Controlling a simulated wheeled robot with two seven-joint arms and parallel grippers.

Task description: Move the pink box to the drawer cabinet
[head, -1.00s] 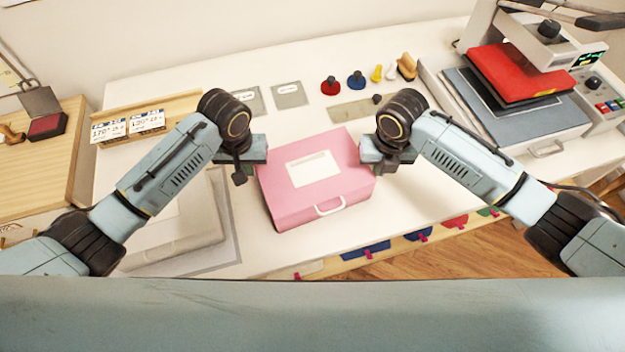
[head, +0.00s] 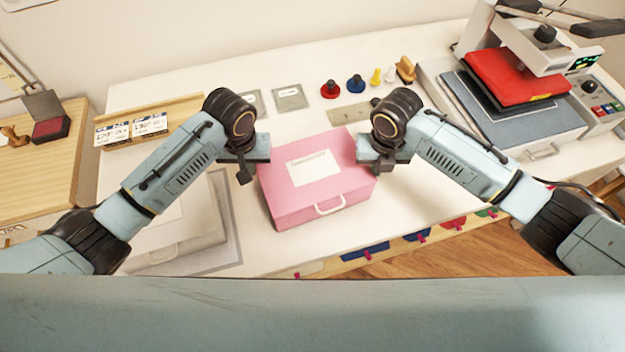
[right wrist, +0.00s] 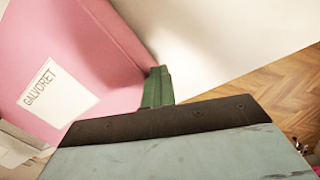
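The pink box (head: 316,178) lies flat on the white table, with a white label on top and a white handle facing me. My left gripper (head: 258,150) is at its left side and my right gripper (head: 368,150) at its right side. Both are very close to the sides; contact is not certain. The box (right wrist: 75,55) also shows in the right wrist view, where the green fingers of my right gripper (right wrist: 157,86) look held together beside its wall. The left fingers are hidden. I cannot identify the drawer cabinet for certain.
A wooden unit (head: 40,175) with a stamp and ink pad stands at the left. A heat press (head: 515,85) stands on the table at the right. Small coloured stamps (head: 356,84) and grey plates (head: 290,97) lie behind the box. Wooden floor shows at the front right.

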